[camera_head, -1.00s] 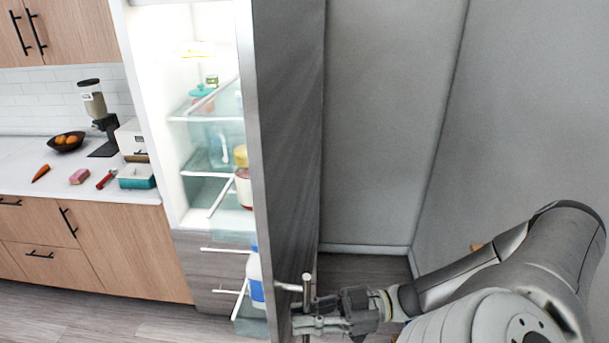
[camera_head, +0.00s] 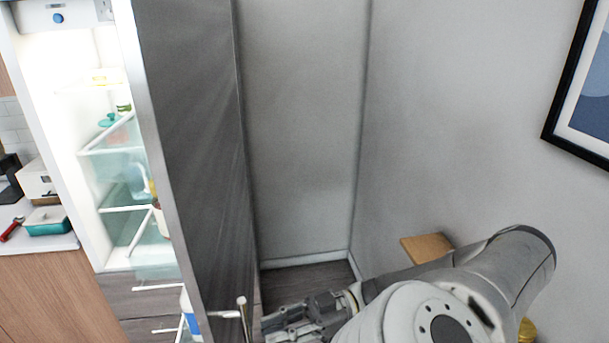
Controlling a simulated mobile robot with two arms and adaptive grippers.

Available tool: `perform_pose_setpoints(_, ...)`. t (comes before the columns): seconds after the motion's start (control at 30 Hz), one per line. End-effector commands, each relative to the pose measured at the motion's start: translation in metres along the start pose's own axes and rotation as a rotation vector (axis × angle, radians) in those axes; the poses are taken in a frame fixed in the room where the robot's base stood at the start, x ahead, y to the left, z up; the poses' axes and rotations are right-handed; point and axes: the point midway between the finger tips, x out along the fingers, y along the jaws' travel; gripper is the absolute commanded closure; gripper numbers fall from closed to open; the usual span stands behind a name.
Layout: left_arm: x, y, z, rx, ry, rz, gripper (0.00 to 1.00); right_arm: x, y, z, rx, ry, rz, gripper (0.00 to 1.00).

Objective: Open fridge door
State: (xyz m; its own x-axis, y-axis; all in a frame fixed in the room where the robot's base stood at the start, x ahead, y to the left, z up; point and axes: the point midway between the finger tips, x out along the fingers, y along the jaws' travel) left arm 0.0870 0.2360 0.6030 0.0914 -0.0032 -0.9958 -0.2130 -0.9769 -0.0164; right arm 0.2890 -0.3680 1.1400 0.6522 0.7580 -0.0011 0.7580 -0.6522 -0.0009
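The fridge door (camera_head: 190,150) stands wide open, its dark outer face turned to the right and its edge toward me. The lit fridge interior (camera_head: 80,130) shows at the left, with glass shelves and food. The bar handle (camera_head: 242,318) sticks out from the door at the bottom. My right gripper (camera_head: 268,326) is just right of the handle, with its fingers pointing at it. The fingers look spread and empty, with a small gap to the bar. The lower part of the fingers is cut by the picture edge. My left gripper is not in view.
A grey wall (camera_head: 430,110) with a framed picture (camera_head: 588,90) bounds the right side. A small wooden surface (camera_head: 426,246) shows behind my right arm. A counter (camera_head: 50,242) with a teal dish stands at the left. Bare floor (camera_head: 310,278) lies in the corner behind the door.

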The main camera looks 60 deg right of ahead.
Motion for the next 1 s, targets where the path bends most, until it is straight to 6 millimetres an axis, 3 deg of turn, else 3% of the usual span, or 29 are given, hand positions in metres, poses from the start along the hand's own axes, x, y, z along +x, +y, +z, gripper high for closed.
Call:
perform_pose_setpoints(0.2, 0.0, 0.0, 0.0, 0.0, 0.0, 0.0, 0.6, -0.04, 0.001, 0.0, -0.002, 0.001, 0.005, 0.77)
perform_pose_setpoints(0.4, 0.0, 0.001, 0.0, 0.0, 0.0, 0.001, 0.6, -0.059, 0.001, 0.0, -0.001, 0.002, 0.0, 0.77)
perform_pose_setpoints(1.0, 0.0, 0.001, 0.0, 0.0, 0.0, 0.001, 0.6, -0.062, 0.001, -0.001, -0.001, 0.003, -0.001, 0.77)
